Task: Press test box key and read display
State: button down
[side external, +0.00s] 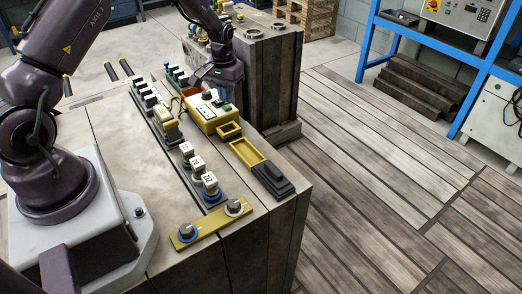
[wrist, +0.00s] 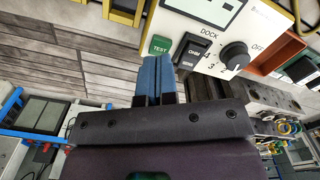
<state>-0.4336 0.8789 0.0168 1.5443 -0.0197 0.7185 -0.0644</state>
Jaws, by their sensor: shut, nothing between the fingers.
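The test box (side external: 199,118) is a yellow case with a pale face on the bench top in the side view. In the wrist view its white face (wrist: 262,28) shows upside of my gripper. The green key marked TEST (wrist: 160,45) lies just beyond the fingertips; I cannot tell whether they touch it. The display (wrist: 205,8) is cut off by the top edge, and no reading is visible. My gripper (wrist: 155,78) has blue fingertips, shut together and empty. In the side view my gripper (side external: 223,93) is over the box's right end.
Beside the TEST key are a black rocker switch (wrist: 193,50) and a black dial (wrist: 235,55). A yellow tray (side external: 247,153), a black block (side external: 272,180), white-topped blocks (side external: 197,165) and a yellow knob plate (side external: 211,226) stand nearby.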

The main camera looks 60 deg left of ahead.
jog(key=shift+f, duration=1.3)
dwell(0.7)
jog(key=shift+r, duration=3.55)
jog(key=shift+s+d+f+g, duration=0.2)
jog(key=shift+s+d+f, duration=0.05)
jog(key=shift+s, duration=0.3)
jog(key=shift+s+d+f+g, duration=0.2)
jog(key=shift+s+d, duration=0.05)
jog(key=shift+s, duration=0.3)
jog(key=s+d+r+m+t, duration=0.6)
jog(key=s+d+r, duration=1.3)
jog(key=r, duration=0.4)
jog(key=shift+s+r, duration=0.15)
jog(key=shift+s, duration=0.5)
